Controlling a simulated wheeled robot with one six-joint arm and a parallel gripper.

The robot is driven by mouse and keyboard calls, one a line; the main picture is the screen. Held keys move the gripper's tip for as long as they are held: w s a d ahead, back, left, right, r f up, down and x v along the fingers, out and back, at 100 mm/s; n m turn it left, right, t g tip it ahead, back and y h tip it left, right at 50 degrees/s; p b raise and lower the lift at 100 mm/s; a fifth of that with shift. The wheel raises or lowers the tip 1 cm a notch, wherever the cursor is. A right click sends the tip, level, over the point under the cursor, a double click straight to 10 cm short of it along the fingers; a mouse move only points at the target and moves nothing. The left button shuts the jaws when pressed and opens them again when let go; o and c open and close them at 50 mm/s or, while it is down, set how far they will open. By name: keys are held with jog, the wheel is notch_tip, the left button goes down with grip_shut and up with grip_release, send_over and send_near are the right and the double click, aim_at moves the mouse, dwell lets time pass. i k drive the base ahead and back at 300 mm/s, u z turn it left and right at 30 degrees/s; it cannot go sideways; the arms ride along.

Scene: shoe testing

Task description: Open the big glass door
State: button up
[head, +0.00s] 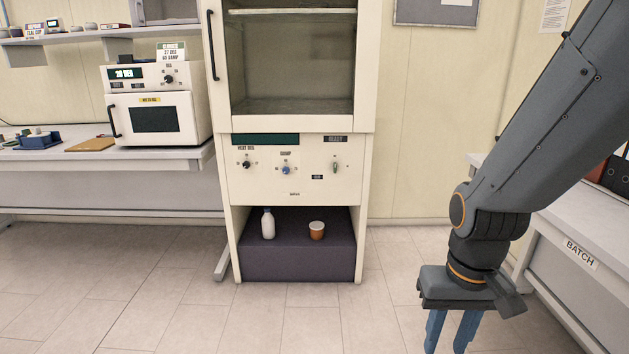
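The big glass door (290,65) is the upper front of the tall cream cabinet in the middle of the head view. It looks shut, with a pale frame around a dark pane. Its upper edge is outside the picture. A black vertical bar handle (213,46) is on the door's left side. My gripper (451,341) hangs at the lower right, in front of and below the door, well apart from the handle. It points down, its two blue fingers are apart, and nothing shows between them.
Below the door is a control panel (290,170) with knobs and a switch. A white bottle (268,223) and an orange-brown cup (316,230) stand on a dark block underneath. A small oven (152,112) sits on the left bench. A bench marked BATCH (581,253) is at right. The floor in front is clear.

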aim_at(370, 17)
jog(key=u, duration=0.1)
jog(key=i, duration=1.7)
jog(key=u, duration=1.2)
jog(key=i, duration=1.35)
jog(key=u, duration=1)
jog(key=i, duration=0.2)
jog(key=u, duration=0.1)
